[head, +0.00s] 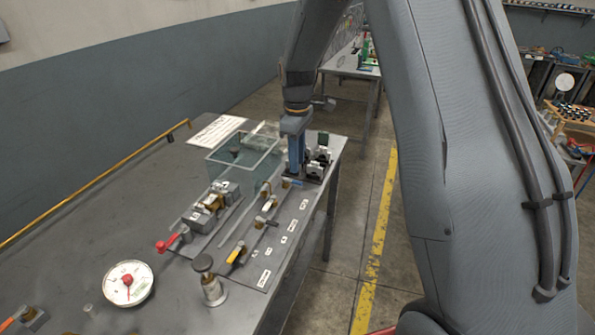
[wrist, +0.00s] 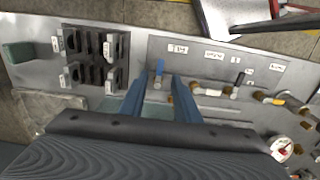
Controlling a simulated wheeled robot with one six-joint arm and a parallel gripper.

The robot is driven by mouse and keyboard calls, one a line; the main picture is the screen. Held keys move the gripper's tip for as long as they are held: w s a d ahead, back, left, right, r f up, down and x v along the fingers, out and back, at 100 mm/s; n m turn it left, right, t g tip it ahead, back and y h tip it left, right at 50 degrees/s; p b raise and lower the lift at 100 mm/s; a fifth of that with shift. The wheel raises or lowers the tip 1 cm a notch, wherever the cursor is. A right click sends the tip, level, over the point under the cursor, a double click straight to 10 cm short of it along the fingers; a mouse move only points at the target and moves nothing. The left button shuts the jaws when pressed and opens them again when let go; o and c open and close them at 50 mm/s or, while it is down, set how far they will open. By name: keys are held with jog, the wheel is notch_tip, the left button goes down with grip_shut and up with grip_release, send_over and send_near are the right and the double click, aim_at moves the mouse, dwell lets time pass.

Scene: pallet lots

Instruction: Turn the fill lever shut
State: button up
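My gripper (head: 296,170) points down at the far end of the grey valve panel. In the wrist view its two blue fingers (wrist: 158,92) are apart. A small blue lever (wrist: 160,67) stands between and just beyond the fingertips; I cannot tell whether either finger touches it. The blue lever also shows beside the fingers in the head view (head: 296,182). A black-handled valve (wrist: 238,84) and a yellow-handled valve (head: 236,256) stand along the same panel. The white labels are too small to read, so I cannot tell which lever is the fill lever.
Black clamp-like blocks (wrist: 92,58) stand close to my gripper. A clear open tank (head: 243,158), a red-handled valve (head: 172,242), a round gauge (head: 128,283) and a metal post with a dark knob (head: 211,288) share the table. The left of the table is mostly clear.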

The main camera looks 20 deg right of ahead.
aim_at(297, 182)
jog(key=shift+f+p, duration=0.85)
jog(key=shift+f, duration=2.15)
grip_shut()
